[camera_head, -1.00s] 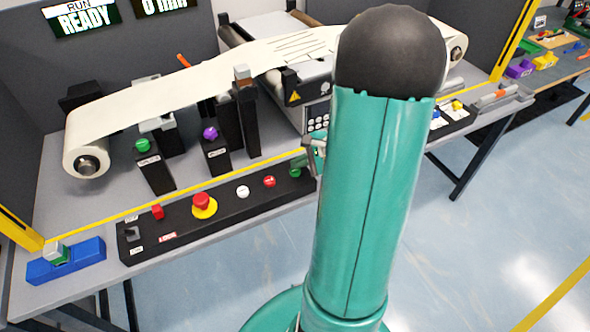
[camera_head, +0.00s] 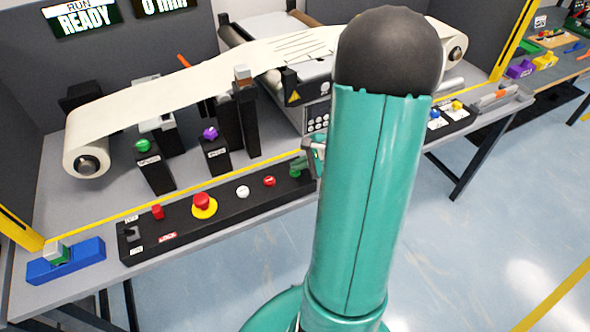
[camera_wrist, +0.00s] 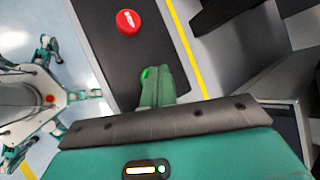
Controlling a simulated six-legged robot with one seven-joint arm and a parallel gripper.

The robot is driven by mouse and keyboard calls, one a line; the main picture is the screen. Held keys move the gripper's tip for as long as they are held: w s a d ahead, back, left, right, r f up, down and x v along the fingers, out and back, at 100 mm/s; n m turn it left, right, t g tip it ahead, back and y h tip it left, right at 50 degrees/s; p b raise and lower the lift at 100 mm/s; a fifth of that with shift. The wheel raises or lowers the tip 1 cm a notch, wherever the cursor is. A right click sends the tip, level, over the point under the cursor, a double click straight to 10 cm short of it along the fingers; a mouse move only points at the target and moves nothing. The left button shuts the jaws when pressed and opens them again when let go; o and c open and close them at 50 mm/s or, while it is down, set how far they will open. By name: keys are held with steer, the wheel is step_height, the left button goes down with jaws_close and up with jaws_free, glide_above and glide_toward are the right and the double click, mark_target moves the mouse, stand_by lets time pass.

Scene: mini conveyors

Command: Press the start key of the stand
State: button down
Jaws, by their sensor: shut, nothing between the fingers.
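The stand's black control strip (camera_head: 225,207) runs along the front of the bench. A green key (camera_head: 294,173), which looks like the start key, sits at its right end. My gripper (camera_head: 299,163) is shut and empty, right at this key, partly hidden behind my arm. In the wrist view the gripper's green fingers (camera_wrist: 158,80) cover most of the key, and a bright green edge (camera_wrist: 146,73) shows beside the tips. I cannot tell whether the tips touch it or whether it is pushed in. The display (camera_head: 82,17) reads RUN READY.
Along the strip are a red button (camera_head: 269,181), also in the wrist view (camera_wrist: 128,22), a white button (camera_head: 243,191), and a red mushroom button on yellow (camera_head: 203,203). Posts with green (camera_head: 143,145) and purple knobs (camera_head: 210,133) stand behind. A paper roll (camera_head: 88,160) lies left.

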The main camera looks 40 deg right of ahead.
mark_target(299, 171)
steer(key=shift+f, duration=0.2)
stand_by(0.4)
steer(key=shift+r, duration=0.9)
steer(key=shift+r, duration=2.5)
